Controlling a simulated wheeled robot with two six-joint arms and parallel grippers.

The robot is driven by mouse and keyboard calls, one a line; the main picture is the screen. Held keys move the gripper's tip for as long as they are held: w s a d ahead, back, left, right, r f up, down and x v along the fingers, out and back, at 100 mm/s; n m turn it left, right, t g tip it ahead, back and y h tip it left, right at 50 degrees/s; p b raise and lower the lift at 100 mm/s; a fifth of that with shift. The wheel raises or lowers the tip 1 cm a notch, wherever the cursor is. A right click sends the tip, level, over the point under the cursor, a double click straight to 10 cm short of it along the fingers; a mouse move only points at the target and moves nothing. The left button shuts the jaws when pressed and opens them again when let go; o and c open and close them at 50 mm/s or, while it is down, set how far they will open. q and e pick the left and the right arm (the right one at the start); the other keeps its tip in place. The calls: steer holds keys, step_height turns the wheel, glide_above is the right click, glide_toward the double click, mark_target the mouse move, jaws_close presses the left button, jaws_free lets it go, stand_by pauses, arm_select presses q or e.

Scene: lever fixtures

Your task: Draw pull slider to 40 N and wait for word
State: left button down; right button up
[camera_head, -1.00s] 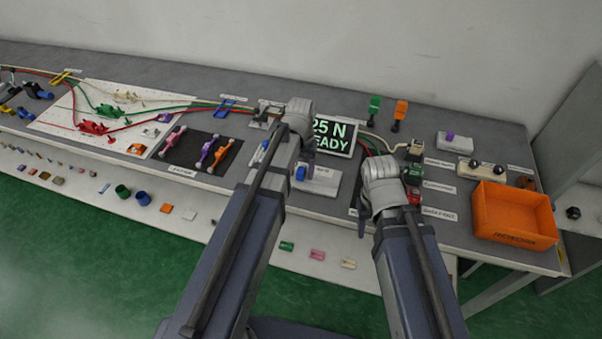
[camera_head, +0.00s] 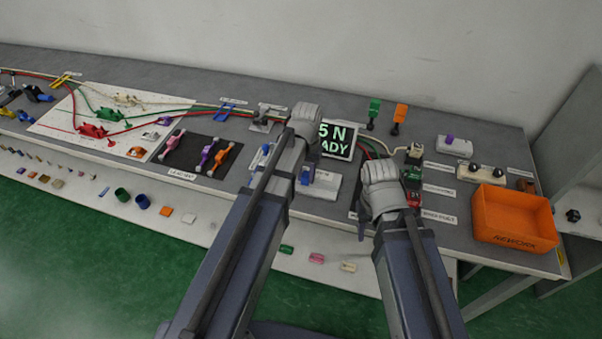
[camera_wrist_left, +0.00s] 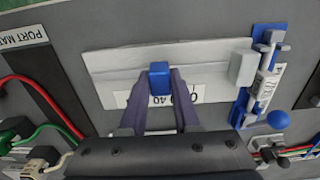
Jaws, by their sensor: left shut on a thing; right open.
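The pull slider is a white block (camera_head: 326,186) with a blue knob (camera_head: 306,178) on the bench. My left gripper (camera_head: 308,170) is shut on the blue knob. In the left wrist view, the fingertips (camera_wrist_left: 160,72) close on both sides of the blue knob (camera_wrist_left: 159,80), which sits over the white block (camera_wrist_left: 215,65); its label is partly covered. The display (camera_head: 337,140) behind it shows "5 N" and "ADY"; its left part is hidden by my left wrist. My right gripper (camera_head: 383,200) is open beside the fixture with the red and green parts; its fingers are partly hidden.
An orange bin (camera_head: 515,215) stands at the right. A blue lever fixture (camera_wrist_left: 262,80) is close to the slider. Green (camera_head: 374,110) and orange (camera_head: 400,114) upright levers stand behind. Cables run along the bench back.

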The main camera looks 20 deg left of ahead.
mark_target(308, 175)
arm_select(q)
steer(key=shift+d, duration=0.35)
steer(key=c, duration=0.6)
jaws_free()
steer(key=shift+c, duration=0.2)
steer(key=shift+a, duration=0.1)
step_height(308, 175, up, 8)
steer(key=p, duration=0.8)
steer(key=shift+f, duration=0.1)
steer(key=s+d+m, duration=0.1)
steer(key=s+d, duration=0.3)
steer(key=s, duration=0.3)
steer(key=s+d+m+y, duration=0.1)
steer(key=s+d+m, duration=0.1)
steer(key=s+d, duration=0.2)
steer(key=s, duration=0.3)
steer(key=shift+s+d, duration=0.2)
